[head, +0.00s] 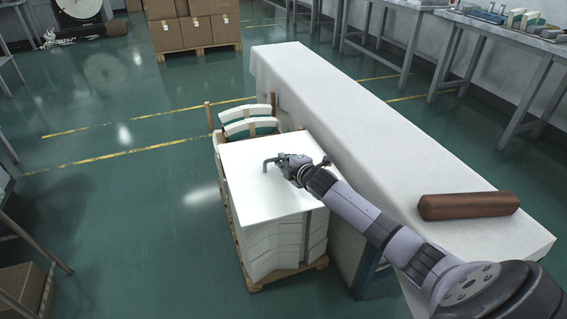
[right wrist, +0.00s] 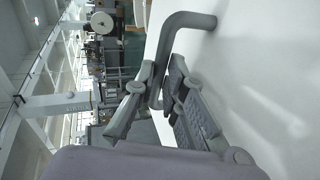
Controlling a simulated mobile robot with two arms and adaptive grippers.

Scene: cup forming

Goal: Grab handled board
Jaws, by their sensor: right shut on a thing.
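The handled board (head: 258,196) is a flat white square panel. It lies level on top of a stack of white pieces (head: 272,255) on a wooden pallet. A grey bent-bar handle (head: 267,163) stands up from its top face. My right gripper (head: 284,163) is shut on this handle. In the right wrist view, the fingers of my right gripper (right wrist: 164,88) close around the grey handle (right wrist: 190,20), with the white board face (right wrist: 265,75) to the right. My left gripper is not in view.
A long table with a white cloth (head: 345,125) stands close to the right of the stack. A brown block (head: 468,205) lies on its near end. Curved white pieces (head: 250,125) stand behind the board. Cardboard boxes (head: 195,28) are at the back. The green floor to the left is open.

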